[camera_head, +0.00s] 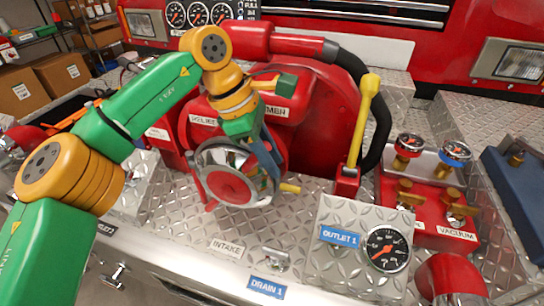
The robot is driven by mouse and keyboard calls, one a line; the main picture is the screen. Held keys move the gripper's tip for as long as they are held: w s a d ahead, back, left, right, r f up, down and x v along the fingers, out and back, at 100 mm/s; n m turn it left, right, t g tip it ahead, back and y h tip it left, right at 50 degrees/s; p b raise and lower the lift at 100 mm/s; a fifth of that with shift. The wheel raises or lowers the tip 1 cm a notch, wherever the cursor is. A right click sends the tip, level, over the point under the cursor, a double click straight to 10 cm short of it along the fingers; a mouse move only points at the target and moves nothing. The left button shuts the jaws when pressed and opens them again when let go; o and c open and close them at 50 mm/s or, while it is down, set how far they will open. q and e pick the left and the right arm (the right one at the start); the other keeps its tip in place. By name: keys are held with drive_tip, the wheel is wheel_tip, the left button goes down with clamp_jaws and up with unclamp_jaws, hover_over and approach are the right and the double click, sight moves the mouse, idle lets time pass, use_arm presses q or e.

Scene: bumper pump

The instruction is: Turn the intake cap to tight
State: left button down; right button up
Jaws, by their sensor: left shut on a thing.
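The intake cap (229,186) is a round silver ring with a red centre, on the front of the red pump above the INTAKE label (227,247). My left arm comes in from the left and bends down over the pump. My left gripper (272,172) is at the right side of the cap, its fingers pointing down and shut on the cap's right edge. The gripper hides part of that edge, so the exact grip spot is unclear. My right gripper is out of view.
A yellow lever (363,115) stands upright right of the pump, with a black hose (379,110) behind it. The OUTLET 1 gauge (386,248) and a red valve block (425,205) are at the right. The diamond-plate deck (290,225) is partly clear below the cap.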

use_arm(q)
drive_tip(key=s+d+f+t+y+p, duration=0.1)
drive_tip(key=d+f+y+p, duration=0.2)
drive_tip(key=f+y, duration=0.2)
drive_tip(key=shift+f+t+p, duration=0.25)
drive_tip(key=shift+t+p, duration=0.05)
drive_tip(key=shift+p, duration=0.1)
drive_tip(key=c, duration=0.7)
unclamp_jaws()
drive_tip(key=shift+s+d, duration=0.1)
drive_tip(key=shift+c, duration=0.2)
drive_tip(key=shift+o, duration=0.3)
wheel_tip(320, 180, up, 7)
drive_tip(key=s, duration=0.1)
drive_tip(key=shift+d, duration=0.3)
